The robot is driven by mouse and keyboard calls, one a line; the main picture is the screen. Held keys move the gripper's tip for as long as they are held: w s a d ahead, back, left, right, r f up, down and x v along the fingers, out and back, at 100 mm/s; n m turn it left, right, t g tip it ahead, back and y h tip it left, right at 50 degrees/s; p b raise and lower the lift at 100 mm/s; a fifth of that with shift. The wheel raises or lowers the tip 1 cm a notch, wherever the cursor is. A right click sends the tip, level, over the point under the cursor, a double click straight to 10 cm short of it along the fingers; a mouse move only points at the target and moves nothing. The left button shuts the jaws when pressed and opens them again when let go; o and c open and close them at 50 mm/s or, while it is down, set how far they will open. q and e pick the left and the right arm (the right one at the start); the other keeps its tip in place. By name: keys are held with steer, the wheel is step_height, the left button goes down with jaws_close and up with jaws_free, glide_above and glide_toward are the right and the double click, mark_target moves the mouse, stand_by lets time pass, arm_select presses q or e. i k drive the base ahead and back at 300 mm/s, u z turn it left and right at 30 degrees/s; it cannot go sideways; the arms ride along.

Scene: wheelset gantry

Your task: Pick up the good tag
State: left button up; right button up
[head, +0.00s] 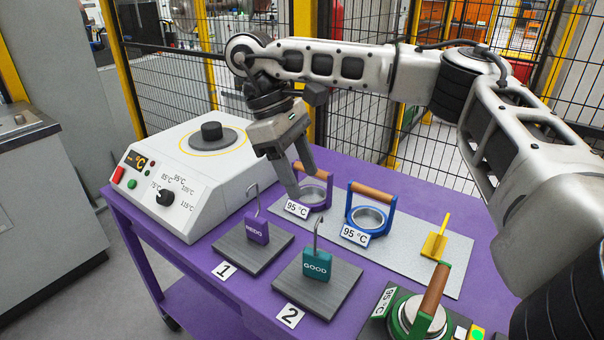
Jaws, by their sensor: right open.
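The good tag (316,266) is a teal block lettered GOOD with a tall thin metal hook. It stands upright on the dark grey plate (338,290) labelled 2, near the front of the purple table. A purple tag (257,231) lettered REDO stands on the plate labelled 1, to its left. My right gripper (300,180) is open and points down, behind and above the tags and apart from the good tag. Its fingertips are near the purple-framed ring, and I cannot tell whether they touch it. My left gripper is out of view.
A white heater box (190,175) stands at the left. A purple-framed ring (318,192) and a blue-framed ring (370,216), both with wooden handles, stand on a grey mat (405,262) with a yellow piece (434,244). A green-framed ring (420,314) is at front right.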

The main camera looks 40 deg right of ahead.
mark_target(317, 264)
steer(key=k, duration=1)
